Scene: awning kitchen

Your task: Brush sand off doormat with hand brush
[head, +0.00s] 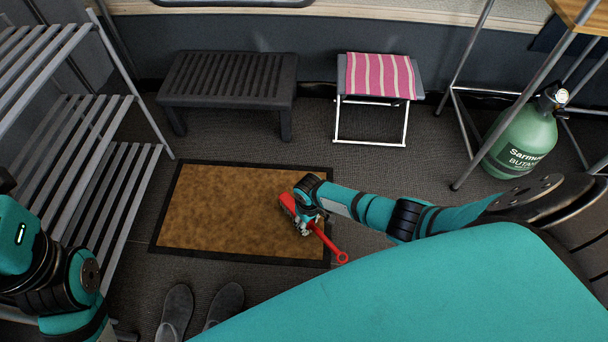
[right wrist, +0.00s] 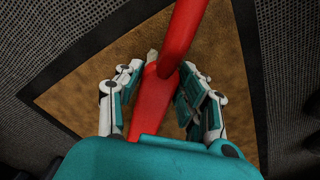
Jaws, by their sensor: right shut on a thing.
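The doormat (head: 225,210) is tan-brown and blotchy with a black border, lying flat on the floor; it also fills the middle of the right wrist view (right wrist: 85,85). A red hand brush (head: 327,243) is over the mat's right part, its handle pointing down and right past the border. My right gripper (head: 309,222) is shut on the brush; in the right wrist view its fingers sit on both sides of the red handle (right wrist: 184,35). I cannot tell whether the bristles touch the mat. The left arm shows at the left edge, but its gripper is out of view.
A grey slatted rack (head: 85,165) stands left of the mat. A black bench (head: 228,80) and a folding stool (head: 372,125) with a pink striped cloth (head: 380,76) stand behind. Slippers (head: 177,310) lie in front. A green gas bottle (head: 522,135) stands at right.

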